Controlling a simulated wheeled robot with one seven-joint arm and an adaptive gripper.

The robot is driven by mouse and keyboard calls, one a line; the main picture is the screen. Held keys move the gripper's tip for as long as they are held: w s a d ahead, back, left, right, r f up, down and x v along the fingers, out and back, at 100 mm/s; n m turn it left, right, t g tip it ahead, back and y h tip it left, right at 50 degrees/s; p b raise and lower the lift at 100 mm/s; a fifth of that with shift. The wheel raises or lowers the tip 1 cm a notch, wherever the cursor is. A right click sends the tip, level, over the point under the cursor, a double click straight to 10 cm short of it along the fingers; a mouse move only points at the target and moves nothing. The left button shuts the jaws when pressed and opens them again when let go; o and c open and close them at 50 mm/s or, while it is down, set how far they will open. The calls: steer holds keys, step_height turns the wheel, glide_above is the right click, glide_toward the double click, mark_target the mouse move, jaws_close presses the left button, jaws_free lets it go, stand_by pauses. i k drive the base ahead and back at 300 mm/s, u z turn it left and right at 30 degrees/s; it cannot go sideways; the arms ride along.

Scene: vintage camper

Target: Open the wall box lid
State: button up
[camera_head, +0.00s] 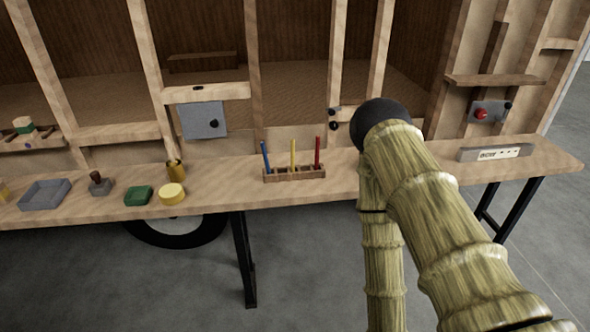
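The grey wall box (200,121) is mounted on the wooden wall frame left of centre, above the bench. Its flat grey front has a dark round knob (214,123) near the right edge. The front looks closed, and no inside of the box shows. My arm rises from the lower right to a dark joint and bends back down past the bottom edge. My gripper is not in view, so its opening and its distance from the box cannot be seen.
The wooden bench (227,184) runs below the box. A rack (294,175) holds blue, yellow and red sticks. A green block (139,196), yellow round piece (172,194), brass cup (175,170) and grey tray (44,195) stand left. A red-button panel (488,112) is right.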

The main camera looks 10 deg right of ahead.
mark_target(203, 120)
steer(key=z, duration=0.6)
steer(key=i, duration=1.4)
steer(key=u, duration=0.6)
